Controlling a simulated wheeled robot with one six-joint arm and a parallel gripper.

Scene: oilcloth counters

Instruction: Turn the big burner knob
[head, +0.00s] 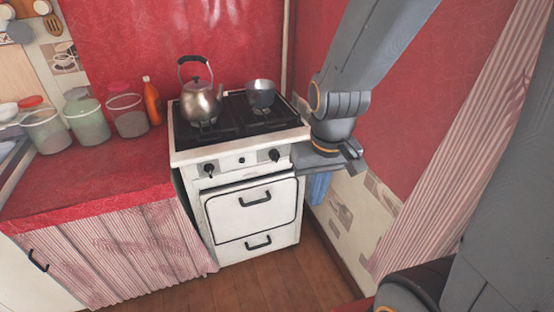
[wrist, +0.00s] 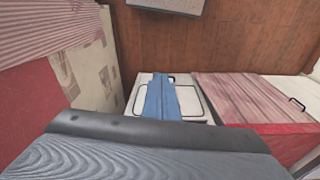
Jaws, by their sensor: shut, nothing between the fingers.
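The white stove (head: 250,212) has a front panel with a black knob at the left (head: 209,169), a small dark knob in the middle (head: 241,160) and a black knob at the right (head: 275,155). The right knob looks slightly the largest. My gripper (head: 319,188) has blue fingers and is beside the stove's front right corner, to the right of the right knob and apart from it. In the wrist view the blue fingers (wrist: 161,82) are together and empty, in front of the white stove front (wrist: 198,98). No knob can be made out clearly there.
A kettle (head: 199,102) and a small pot (head: 261,94) stand on the black burner grates. The oven door handle (head: 255,199) sticks out below the knobs. A red counter (head: 85,185) with jars and an orange bottle (head: 152,101) adjoins at left. The wall is close at right.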

